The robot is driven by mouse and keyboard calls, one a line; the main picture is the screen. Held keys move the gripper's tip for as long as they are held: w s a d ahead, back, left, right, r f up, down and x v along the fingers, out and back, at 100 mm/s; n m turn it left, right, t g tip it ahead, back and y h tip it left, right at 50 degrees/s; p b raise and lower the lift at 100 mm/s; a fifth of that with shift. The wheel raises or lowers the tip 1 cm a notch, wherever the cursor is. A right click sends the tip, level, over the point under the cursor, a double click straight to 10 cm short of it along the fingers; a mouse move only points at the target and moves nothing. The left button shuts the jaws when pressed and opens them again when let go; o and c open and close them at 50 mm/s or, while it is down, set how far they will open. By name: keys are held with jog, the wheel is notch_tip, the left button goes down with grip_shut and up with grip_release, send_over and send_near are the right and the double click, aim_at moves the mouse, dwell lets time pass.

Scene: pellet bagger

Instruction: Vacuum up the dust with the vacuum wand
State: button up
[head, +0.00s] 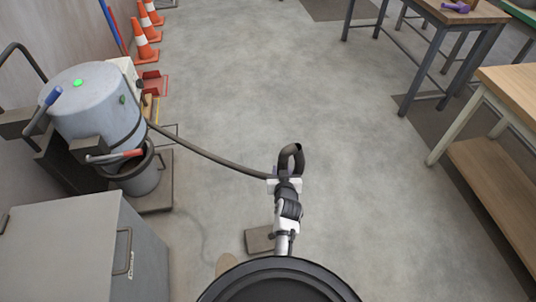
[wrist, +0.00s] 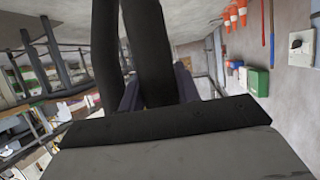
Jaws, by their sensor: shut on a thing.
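My gripper (head: 284,181) is shut on the vacuum wand, whose dark bent tube (head: 292,154) rises above the fingers in the head view. In the wrist view the black tube (wrist: 152,55) stands between the fingers (wrist: 158,95). The wand's flat grey floor nozzle (head: 257,240) shows low beside my arm; a wide grey plate with a black edge (wrist: 180,150) fills the bottom of the wrist view. A tan patch that looks like dust (head: 226,263) lies on the floor just below and left of the nozzle, apart from it, partly hidden by my base.
A dark hose (head: 205,157) runs from the grey vacuum drum (head: 92,100) at the left to the wand. A grey cabinet (head: 85,245) stands at the lower left. Traffic cones (head: 146,48) line the wall. Workbenches (head: 510,85) stand at the right. The middle floor is clear.

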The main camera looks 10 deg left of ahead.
jog(key=w+a+r+n+g+y+b, duration=0.1)
jog(key=w+a+r+n+y+b, duration=0.1)
jog(key=w+a+r+n+y, duration=0.3)
jog(key=s+a+f+m+p, duration=0.1)
jog(key=s+a+f+p, duration=0.3)
jog(key=s+a, duration=0.5)
jog(key=shift+a+f+h, duration=0.4)
jog(key=shift+a+f, duration=0.25)
jog(key=shift+a, duration=0.75)
